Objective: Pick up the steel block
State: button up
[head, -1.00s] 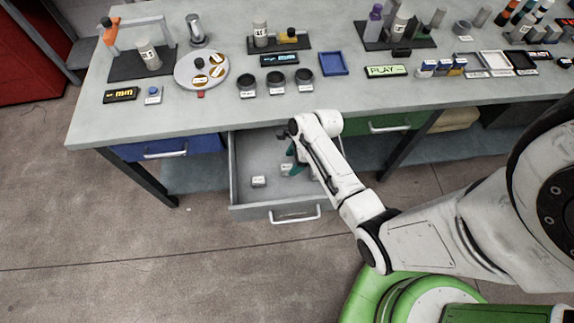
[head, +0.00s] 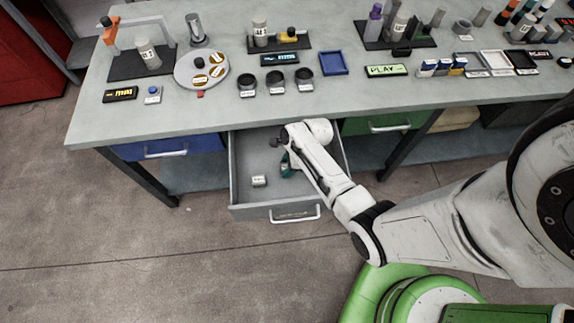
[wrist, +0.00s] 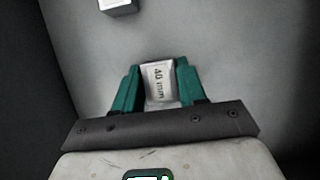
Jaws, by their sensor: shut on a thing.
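A pale metallic block marked "40 mm" (wrist: 160,83) sits between the two green fingers of my gripper (wrist: 157,80) in the wrist view. The fingers are shut on its sides, and its marked face shows between them. In the head view my gripper (head: 288,166) is inside the open grey drawer (head: 241,197), mostly hidden under my arm. I cannot tell whether the held block touches the drawer floor. Another small labelled block (head: 259,181) lies on the drawer floor to the left of my gripper. A light block also shows at the top of the wrist view (wrist: 118,5).
The drawer walls stand close around my gripper. The bench top (head: 200,120) is above and behind the drawer, with three black cups (head: 276,82), a round plate (head: 200,70) and a blue tray (head: 333,63). The closed blue drawer (head: 150,149) is on the left.

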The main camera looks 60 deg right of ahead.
grip_shut()
jog(key=shift+r, duration=0.15)
